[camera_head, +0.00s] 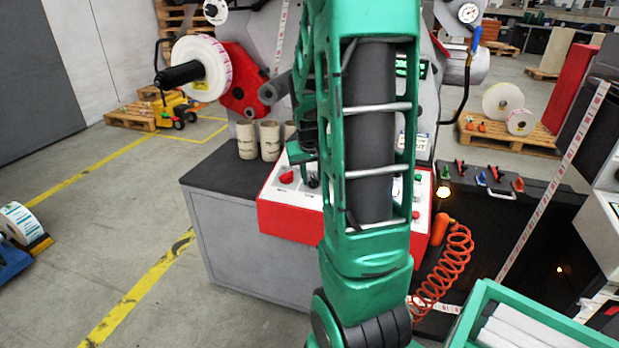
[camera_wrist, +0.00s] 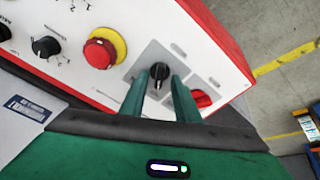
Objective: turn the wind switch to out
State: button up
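A black rotary knob (camera_wrist: 160,72) sits on a grey plate of the white control panel in the wrist view; its label is too small to read, so I cannot tell for sure that it is the wind switch. My gripper (camera_wrist: 160,80) is open, with its green fingers on either side of this knob and small gaps between them and it. I cannot tell how far the fingertips reach down beside it. In the head view, my arm hides much of the panel (camera_head: 270,207), and the fingertips cannot be made out clearly.
A red mushroom button (camera_wrist: 101,52) on a yellow ring is left of the knob, with another black knob (camera_wrist: 45,46) farther left. A red button (camera_wrist: 202,98) is close to the right finger. Cardboard cores (camera_head: 246,140) stand behind the panel; a coiled orange hose (camera_head: 452,262) hangs at right.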

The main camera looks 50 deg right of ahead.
jog(key=shift+s+r, duration=0.1)
jog(key=v, duration=1)
jog(key=shift+a+r, duration=0.15)
jog(key=shift+r, duration=0.1)
dwell(0.3)
